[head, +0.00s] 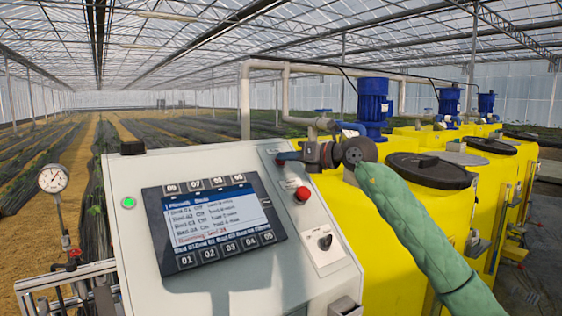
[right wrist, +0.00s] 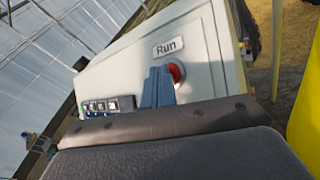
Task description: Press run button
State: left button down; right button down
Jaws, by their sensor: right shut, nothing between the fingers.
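The grey control panel (head: 225,265) stands in front of me in the head view. A red button (head: 302,194) sits on its right part, below my right gripper (head: 287,157). In the right wrist view, a red button (right wrist: 176,73) sits beside a plate reading "Run" (right wrist: 168,47). I cannot tell if both views show the same button. My right gripper (right wrist: 157,87) is shut and empty, its blue fingers partly covering the red button in that view. Whether they touch it is unclear. My left gripper is not in view.
A screen with numbered keys (head: 218,226) fills the panel's middle. A green light (head: 128,202) is at its left, and a black knob (head: 325,242) at its lower right. A pressure gauge (head: 53,178) stands left, and yellow tanks (head: 440,205) with blue motors (head: 373,105) stand right.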

jog(key=shift+s+d+r, duration=0.3)
jog(key=shift+s+r, duration=0.1)
jog(key=shift+r, duration=0.15)
jog(key=s+r, duration=0.1)
jog(key=d+r, duration=0.1)
jog(key=s+d+r, duration=0.1)
jog(key=shift+s+r, duration=0.35)
dwell(0.5)
dwell(0.3)
